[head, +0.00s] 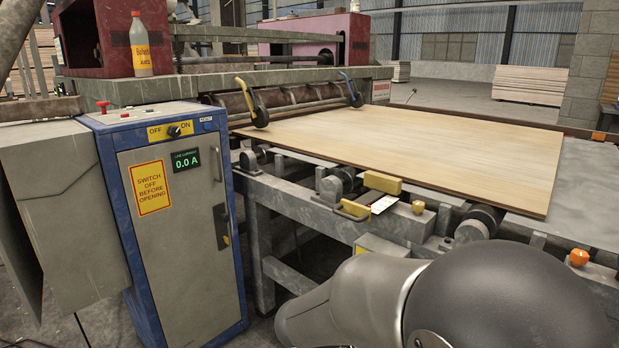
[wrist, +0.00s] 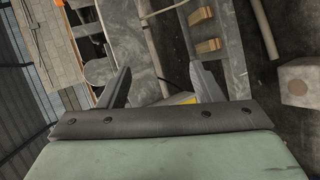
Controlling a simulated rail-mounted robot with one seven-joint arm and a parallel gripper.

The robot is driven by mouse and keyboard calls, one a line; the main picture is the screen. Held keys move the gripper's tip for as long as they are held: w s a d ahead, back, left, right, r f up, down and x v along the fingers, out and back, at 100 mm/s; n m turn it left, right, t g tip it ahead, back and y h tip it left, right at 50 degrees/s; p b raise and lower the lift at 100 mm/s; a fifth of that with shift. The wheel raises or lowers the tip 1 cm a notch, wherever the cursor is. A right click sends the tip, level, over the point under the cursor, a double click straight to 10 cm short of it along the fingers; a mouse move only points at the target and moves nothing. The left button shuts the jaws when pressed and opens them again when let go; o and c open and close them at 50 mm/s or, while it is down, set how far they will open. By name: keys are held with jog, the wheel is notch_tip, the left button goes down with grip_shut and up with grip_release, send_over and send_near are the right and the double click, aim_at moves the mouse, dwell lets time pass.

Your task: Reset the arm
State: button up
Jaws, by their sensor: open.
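My gripper (wrist: 161,80) shows in the wrist view with its two dark fingers spread apart. Nothing is between the fingertips except the background of grey machine frame and floor further off. In the head view, parts of my arm fill the lower right, and my gripper itself is not visible there. I cannot tell exactly how far the fingers are from the machine parts behind them.
A veneer sheet (head: 420,150) lies on the machine's roller bed. A blue-edged control cabinet (head: 176,225) stands at left, its display reading 0.0 A and its knob between OFF and ON labels. A bottle (head: 140,45) stands above it. Wood stacks (head: 528,86) sit far back.

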jog(key=s+d+r+m+g+y+p, duration=0.25)
jog(key=s+r+g+y+p, duration=0.25)
jog(key=s+r+p, duration=0.6)
jog(key=s+a+r+y+p, duration=0.2)
jog(key=s+r+y+p, duration=0.1)
jog(key=r+p, duration=0.2)
jog(key=s+a+r+m+y+p, duration=0.1)
jog(key=s+a+r+y+p, duration=0.1)
jog(key=s+r+y+p, duration=0.2)
notch_tip(320, 180, up, 2)
jog(key=p, duration=0.3)
jog(key=shift+a+r+t, duration=0.15)
jog(key=shift+a+t, duration=0.15)
jog(key=shift+t, duration=0.1)
notch_tip(320, 180, down, 25)
jog(key=d+g+b, duration=0.1)
jog(key=b, duration=2.1)
jog(key=shift+d+b, duration=0.15)
jog(key=shift+b, duration=0.15)
jog(key=shift+s, duration=0.1)
